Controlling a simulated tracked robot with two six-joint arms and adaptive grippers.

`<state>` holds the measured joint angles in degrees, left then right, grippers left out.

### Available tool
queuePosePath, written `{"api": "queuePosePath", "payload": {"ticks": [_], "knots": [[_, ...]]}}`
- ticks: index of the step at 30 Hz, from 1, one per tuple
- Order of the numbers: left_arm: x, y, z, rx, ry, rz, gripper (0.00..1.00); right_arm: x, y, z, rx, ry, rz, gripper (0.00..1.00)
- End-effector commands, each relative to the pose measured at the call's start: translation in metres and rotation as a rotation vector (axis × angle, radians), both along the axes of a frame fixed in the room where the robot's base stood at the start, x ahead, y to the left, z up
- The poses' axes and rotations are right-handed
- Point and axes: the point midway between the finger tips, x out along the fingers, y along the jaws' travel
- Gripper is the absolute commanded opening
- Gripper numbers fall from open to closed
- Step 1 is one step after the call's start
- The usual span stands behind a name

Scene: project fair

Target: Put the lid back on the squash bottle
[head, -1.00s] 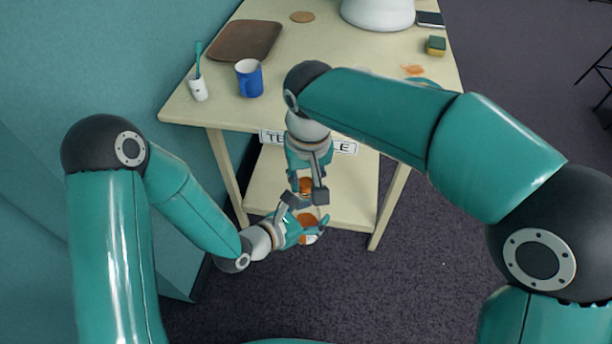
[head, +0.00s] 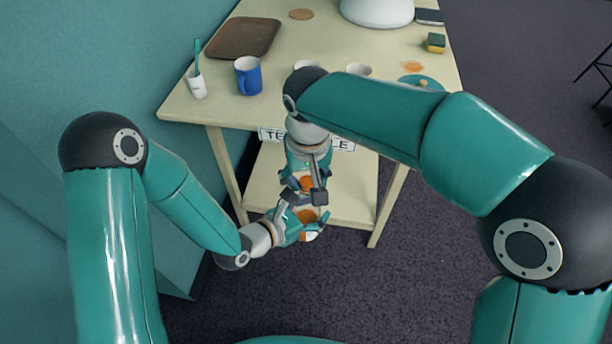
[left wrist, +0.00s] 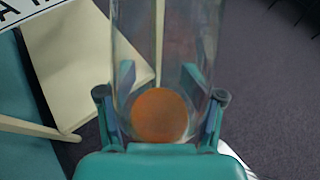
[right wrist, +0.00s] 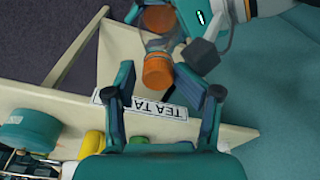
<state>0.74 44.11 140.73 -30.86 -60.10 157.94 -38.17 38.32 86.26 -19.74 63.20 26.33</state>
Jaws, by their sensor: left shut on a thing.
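The squash bottle is clear, with orange squash in it. My left gripper (head: 298,222) is shut around its body; the bottle (left wrist: 165,55) fills the left wrist view between the fingers, and the orange squash shows at its lower part. The orange lid (right wrist: 158,72) is at the near end of the bottle (right wrist: 158,44) in the right wrist view. It appears to touch the bottle's end; whether it is seated cannot be told. The lid also shows in the head view (head: 307,183). My right gripper (right wrist: 163,95) is open, its fingers on either side of the lid with gaps.
Behind the arms is a table (head: 320,45) with a blue mug (head: 248,77), a brown tray (head: 243,38), a white toothbrush cup (head: 197,86), a sponge (head: 436,43) and a teal plate (head: 422,82). A sign (right wrist: 140,104) hangs on its front edge. Dark carpet (head: 330,290) in front is clear.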

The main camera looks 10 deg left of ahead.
Motion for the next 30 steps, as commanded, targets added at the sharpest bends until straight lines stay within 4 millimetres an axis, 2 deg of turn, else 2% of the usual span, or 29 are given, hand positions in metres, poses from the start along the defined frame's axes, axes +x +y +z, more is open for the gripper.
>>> {"api": "queuePosePath", "payload": {"ticks": [14,24,30], "knots": [[0.003,0.003,-0.002,-0.002,0.01,0.014,0.0,-0.004,0.001,0.003,-0.001,0.009,0.002,0.58],[0.001,0.002,-0.002,-0.001,0.01,0.011,0.0,-0.001,0.001,0.041,0.003,0.002,0.001,0.58],[0.001,0.002,-0.003,-0.001,0.01,0.009,0.0,-0.001,0.0,0.048,0.002,0.002,0.001,0.58]]}}
